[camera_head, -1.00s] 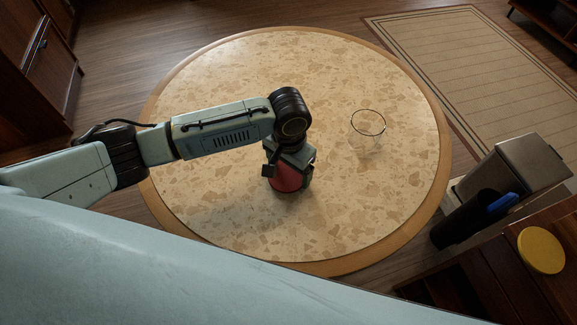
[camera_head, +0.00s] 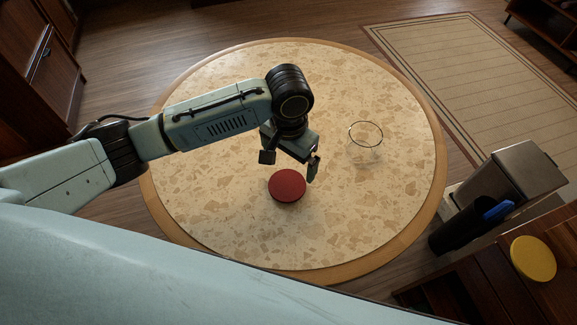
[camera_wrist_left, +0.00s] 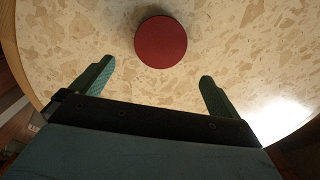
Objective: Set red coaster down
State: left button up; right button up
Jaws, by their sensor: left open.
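The red coaster (camera_head: 287,186) is a flat round disc lying on the speckled round table (camera_head: 230,215), left of the table's right half and towards the near side. It also shows in the left wrist view (camera_wrist_left: 161,42), beyond the fingertips and apart from them. My left gripper (camera_head: 289,165) is open and empty above the table, just behind the coaster in the head view. In the wrist view its two fingers (camera_wrist_left: 155,78) are spread wide with nothing between them. My right gripper is not in view.
A clear glass with a thin dark rim (camera_head: 366,134) stands on the table to the right of my gripper. A yellow disc (camera_head: 533,258) lies on a wooden cabinet at the lower right, near a metal bin (camera_head: 525,172). Much of the tabletop is bare.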

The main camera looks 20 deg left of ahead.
pick_arm(q)
jog(key=shift+r+p, duration=0.3)
jog(key=shift+r, duration=1.55)
